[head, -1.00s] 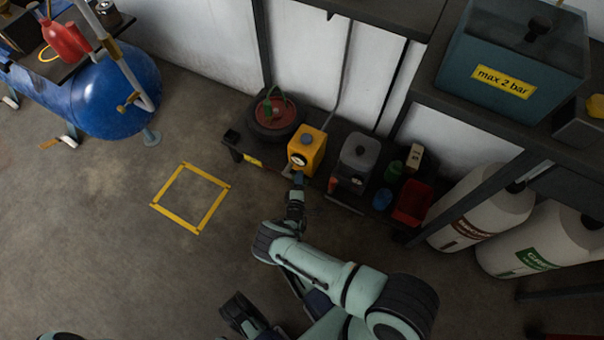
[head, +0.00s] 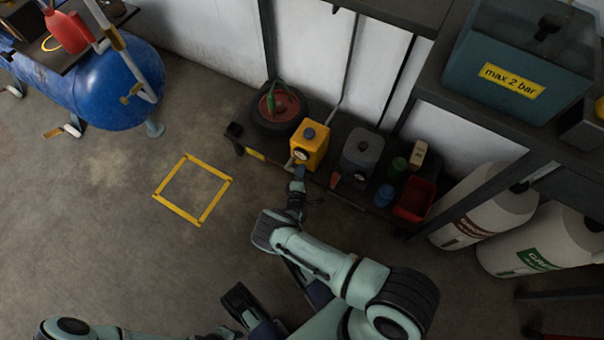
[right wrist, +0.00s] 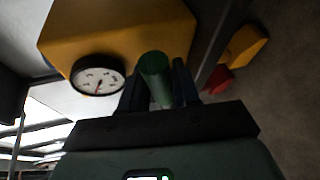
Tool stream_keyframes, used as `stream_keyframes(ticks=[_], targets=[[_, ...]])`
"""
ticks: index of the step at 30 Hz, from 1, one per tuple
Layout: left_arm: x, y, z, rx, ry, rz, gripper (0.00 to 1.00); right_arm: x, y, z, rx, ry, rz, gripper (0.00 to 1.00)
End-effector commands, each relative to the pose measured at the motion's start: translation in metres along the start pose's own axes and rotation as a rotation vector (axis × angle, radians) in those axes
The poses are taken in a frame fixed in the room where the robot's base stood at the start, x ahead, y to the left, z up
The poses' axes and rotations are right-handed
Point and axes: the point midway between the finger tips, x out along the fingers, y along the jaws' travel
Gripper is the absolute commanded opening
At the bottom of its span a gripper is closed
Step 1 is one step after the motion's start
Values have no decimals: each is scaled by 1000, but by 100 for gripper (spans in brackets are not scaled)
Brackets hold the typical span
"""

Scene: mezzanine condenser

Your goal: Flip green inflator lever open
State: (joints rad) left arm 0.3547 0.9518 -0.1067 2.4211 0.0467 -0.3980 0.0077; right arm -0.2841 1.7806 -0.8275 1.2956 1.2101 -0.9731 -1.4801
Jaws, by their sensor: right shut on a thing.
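The yellow inflator (head: 311,140) with a round white gauge stands on the low dark shelf. It fills the upper part of the right wrist view, with the gauge (right wrist: 98,75) on the left. The green lever (right wrist: 154,78) shows as a short green cylinder in front of the inflator's lower side. My right gripper (head: 300,171) is at the inflator's near side. Its dark fingers (right wrist: 160,90) stand on both sides of the lever, shut on it. In the head view the gripper hides the lever.
A tyre with a red hub (head: 277,108) lies left of the inflator. A grey can (head: 361,152), a green can (head: 398,168), a blue can (head: 384,194) and a red bin (head: 413,199) stand to its right. The floor around the yellow square (head: 193,190) is clear.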

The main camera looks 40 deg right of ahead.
Motion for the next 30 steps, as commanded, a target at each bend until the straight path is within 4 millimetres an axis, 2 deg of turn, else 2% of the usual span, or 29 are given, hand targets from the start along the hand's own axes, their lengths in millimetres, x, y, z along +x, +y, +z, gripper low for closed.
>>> stream_keyframes(ticks=[6,16,17,18,30], targets=[[0,0,0,0,0,0,43,-1,11,-1,-130,-32,-55,0],[0,0,0,0,0,0,43,-1,11,0,-150,-34,-62,0],[0,0,0,0,0,0,43,-1,11,0,-150,-34,-61,37],[0,0,0,0,0,0,43,-1,11,0,-150,-34,-61,50],[0,0,0,0,0,0,43,-1,12,-1,-145,-32,-58,52]])
